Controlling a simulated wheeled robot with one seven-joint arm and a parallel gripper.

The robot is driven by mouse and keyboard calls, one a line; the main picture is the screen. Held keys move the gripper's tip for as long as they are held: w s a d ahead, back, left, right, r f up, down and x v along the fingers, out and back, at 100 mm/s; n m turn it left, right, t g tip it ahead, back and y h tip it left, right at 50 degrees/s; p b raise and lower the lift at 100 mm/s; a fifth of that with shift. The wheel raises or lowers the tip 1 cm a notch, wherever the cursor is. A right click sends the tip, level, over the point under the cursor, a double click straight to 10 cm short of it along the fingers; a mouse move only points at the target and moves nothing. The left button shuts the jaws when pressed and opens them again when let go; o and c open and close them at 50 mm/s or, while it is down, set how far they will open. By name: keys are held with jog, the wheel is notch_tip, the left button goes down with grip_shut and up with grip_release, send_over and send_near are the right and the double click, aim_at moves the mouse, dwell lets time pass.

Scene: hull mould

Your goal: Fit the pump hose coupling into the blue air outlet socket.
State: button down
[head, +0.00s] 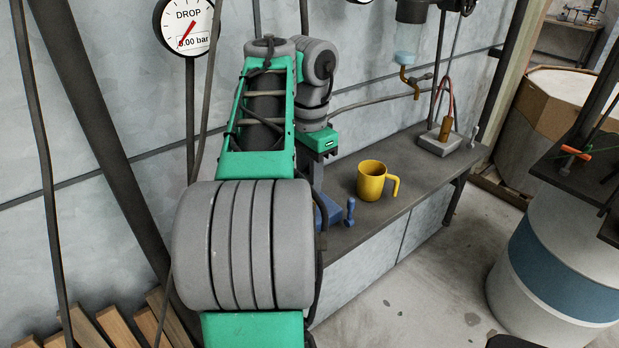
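My gripper (318,178) hangs below the green wrist over the bench, partly hidden behind my forearm. Its fingertips are not clear, so I cannot tell whether it is open or holds anything. A blue block (328,212) sits on the bench just below and beside it, mostly covered by my arm. A small blue upright piece with a knob (350,212) stands to its right. I cannot tell whether either is the air outlet socket. A brass-coloured piece (446,129) with a reddish hose stands on a grey base at the bench's far end; I cannot tell if it is the pump hose coupling.
A yellow mug (371,181) stands on the bench (403,169) right of my gripper. A "DROP" gauge (187,27) reading 0.00 bar hangs at upper left. A brass tap (410,82) is above the bench. A white and blue drum (560,262) stands at right. Floor between is clear.

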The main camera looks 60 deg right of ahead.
jog(key=shift+f+b, duration=1.45)
jog(key=shift+f, duration=0.1)
jog(key=c, duration=1.1)
grip_release()
notch_tip(320, 180, up, 8)
jog(key=p, duration=0.7)
jog(key=shift+f, duration=0.1)
